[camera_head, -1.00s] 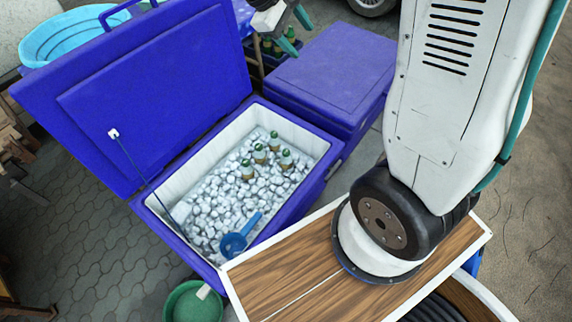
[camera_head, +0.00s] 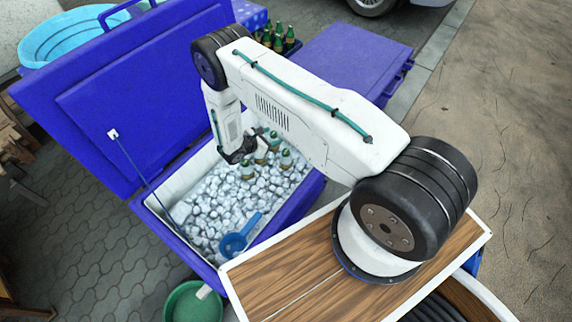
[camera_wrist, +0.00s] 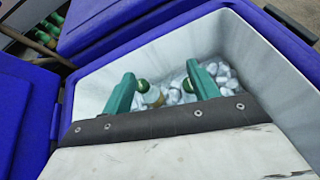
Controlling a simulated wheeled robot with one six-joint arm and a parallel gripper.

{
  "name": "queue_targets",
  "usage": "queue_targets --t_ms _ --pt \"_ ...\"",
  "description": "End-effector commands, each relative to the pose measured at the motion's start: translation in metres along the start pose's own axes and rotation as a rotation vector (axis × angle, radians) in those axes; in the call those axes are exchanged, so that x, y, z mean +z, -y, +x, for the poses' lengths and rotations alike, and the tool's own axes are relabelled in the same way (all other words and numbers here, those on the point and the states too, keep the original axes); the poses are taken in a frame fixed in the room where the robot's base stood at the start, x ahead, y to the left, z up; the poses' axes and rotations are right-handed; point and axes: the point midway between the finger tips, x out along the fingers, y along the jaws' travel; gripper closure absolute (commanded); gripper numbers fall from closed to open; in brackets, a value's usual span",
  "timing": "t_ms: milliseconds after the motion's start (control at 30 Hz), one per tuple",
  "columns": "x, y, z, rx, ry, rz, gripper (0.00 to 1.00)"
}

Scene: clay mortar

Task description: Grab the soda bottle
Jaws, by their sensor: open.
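Several soda bottles with green caps stand in the ice of the open blue cooler (camera_head: 296,208). In the head view one bottle (camera_head: 247,170) is at the left of the group and another bottle (camera_head: 286,161) at the right; others are partly covered by my arm. My gripper (camera_head: 238,154) is over the cooler, above and close to the left bottle. In the wrist view my gripper (camera_wrist: 160,73) shows two teal fingers spread apart and empty. A green-capped bottle (camera_wrist: 152,96) shows between them, nearer the left finger. Another green cap is partly hidden behind the right finger.
A blue scoop (camera_head: 236,242) lies on the ice near the cooler's front. The raised lid (camera_head: 130,110) stands at the left. A closed blue cooler (camera_head: 350,58) is behind my arm, and a crate of bottles (camera_head: 275,40) stands behind.

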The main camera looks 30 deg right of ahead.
Motion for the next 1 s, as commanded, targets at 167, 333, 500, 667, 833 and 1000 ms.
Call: queue_targets --t_ms 167,333,500,667,833,1000 --pt "-0.071 0.039 0.023 0.075 -0.011 -0.136 0.4" --pt "-0.099 0.056 0.034 0.108 -0.018 -0.19 0.4" --pt "-0.102 0.057 0.051 0.111 -0.019 -0.196 0.4" --pt "-0.102 0.055 0.069 0.11 -0.019 -0.195 0.4" --pt "-0.102 0.052 0.095 0.11 -0.019 -0.194 0.4" --pt "-0.102 0.05 0.11 0.111 -0.019 -0.196 0.4"
